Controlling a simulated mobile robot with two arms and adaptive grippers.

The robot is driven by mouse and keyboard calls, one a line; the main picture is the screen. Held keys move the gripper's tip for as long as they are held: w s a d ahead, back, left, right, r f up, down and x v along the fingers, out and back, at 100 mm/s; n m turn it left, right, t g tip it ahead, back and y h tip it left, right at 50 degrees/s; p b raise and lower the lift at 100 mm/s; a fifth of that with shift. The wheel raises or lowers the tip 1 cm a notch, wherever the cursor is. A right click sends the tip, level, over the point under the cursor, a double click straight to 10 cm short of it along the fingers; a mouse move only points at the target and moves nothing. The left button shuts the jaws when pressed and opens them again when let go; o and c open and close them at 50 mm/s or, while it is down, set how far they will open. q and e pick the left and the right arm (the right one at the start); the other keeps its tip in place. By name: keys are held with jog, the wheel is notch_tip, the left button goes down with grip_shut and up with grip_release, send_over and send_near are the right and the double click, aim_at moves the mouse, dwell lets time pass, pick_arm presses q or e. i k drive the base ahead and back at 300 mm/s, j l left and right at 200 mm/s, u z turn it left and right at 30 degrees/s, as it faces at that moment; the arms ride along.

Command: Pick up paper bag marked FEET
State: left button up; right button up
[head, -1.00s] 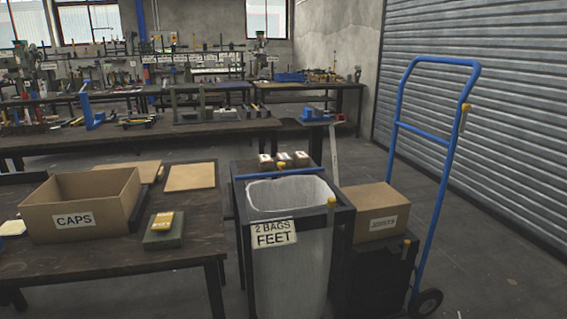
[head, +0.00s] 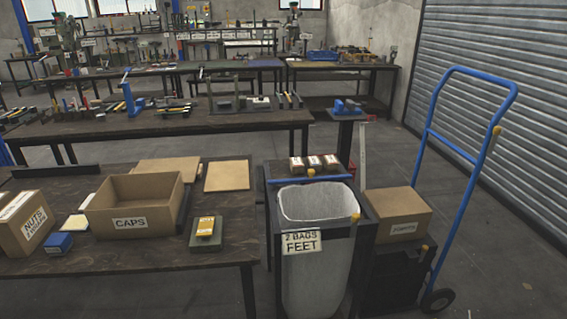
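A sign (head: 302,242) reading "2 BAGS FEET" hangs on the front of a dark frame that holds a bin with a pale liner (head: 318,203). The bin's mouth is open, and I cannot make out any bag inside. Three small brown packages with white labels stand in a row behind the bin: left (head: 296,164), middle (head: 314,163) and right (head: 331,162). Their labels are too small to read, so I cannot tell whether one is marked FEET. Neither of my grippers is in view.
A closed carton (head: 399,215) and a blue hand truck (head: 456,190) stand right of the bin. Floor at the right is clear.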

aim_at(313, 162)
jog(key=i+l+u, duration=0.15)
jog(key=u, duration=0.2)
jog(key=i+l+u, duration=0.1)
jog(key=l+u, duration=0.5)
jog(key=u, duration=0.15)
jog(key=i, duration=0.05)
